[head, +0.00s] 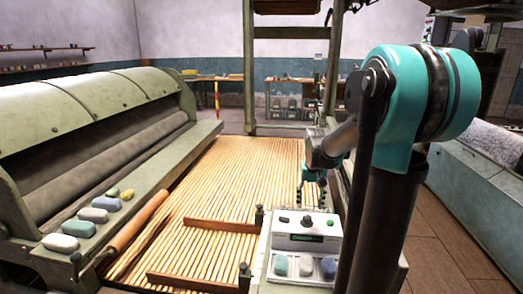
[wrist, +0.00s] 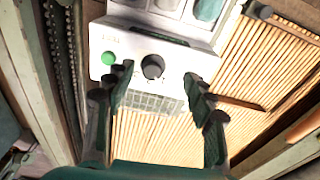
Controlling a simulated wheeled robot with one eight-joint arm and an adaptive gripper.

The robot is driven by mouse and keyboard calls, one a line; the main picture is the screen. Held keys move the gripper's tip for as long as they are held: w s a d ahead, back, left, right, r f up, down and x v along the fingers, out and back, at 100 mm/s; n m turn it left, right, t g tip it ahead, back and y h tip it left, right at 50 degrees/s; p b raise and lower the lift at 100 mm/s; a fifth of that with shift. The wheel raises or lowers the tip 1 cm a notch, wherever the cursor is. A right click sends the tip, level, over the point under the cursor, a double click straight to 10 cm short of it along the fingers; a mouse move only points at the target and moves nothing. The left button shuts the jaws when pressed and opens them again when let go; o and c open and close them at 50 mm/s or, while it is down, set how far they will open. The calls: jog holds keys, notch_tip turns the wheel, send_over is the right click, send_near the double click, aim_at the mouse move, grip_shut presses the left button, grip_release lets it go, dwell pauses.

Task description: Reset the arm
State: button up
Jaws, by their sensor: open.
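My gripper (wrist: 160,105) is open and empty in the wrist view, its two dark fingers spread apart. Between and beyond the fingertips is a white control box (wrist: 125,45) with a green button and a black knob. In the head view my gripper (head: 312,200) hangs beside and behind the same control box (head: 305,238), partly hidden by my own arm. My teal and black arm stands at the right of the head view, with its forearm reaching away from me.
A wooden slatted lattice bed (head: 235,175) fills the middle. More stones lie in compartments in front of the control box.

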jog(key=s+a+f+t, duration=0.1)
jog(key=s+f, duration=0.3)
jog(key=s, duration=0.5)
jog(key=s+a+f+n+t, duration=0.1)
jog(key=s+f, duration=0.4)
jog(key=s, duration=0.5)
jog(key=shift+s+a+f+n+t, duration=0.3)
jog(key=shift+a+t, duration=0.15)
jog(key=shift+t, duration=0.15)
jog(key=shift+c, duration=0.4)
grip_shut()
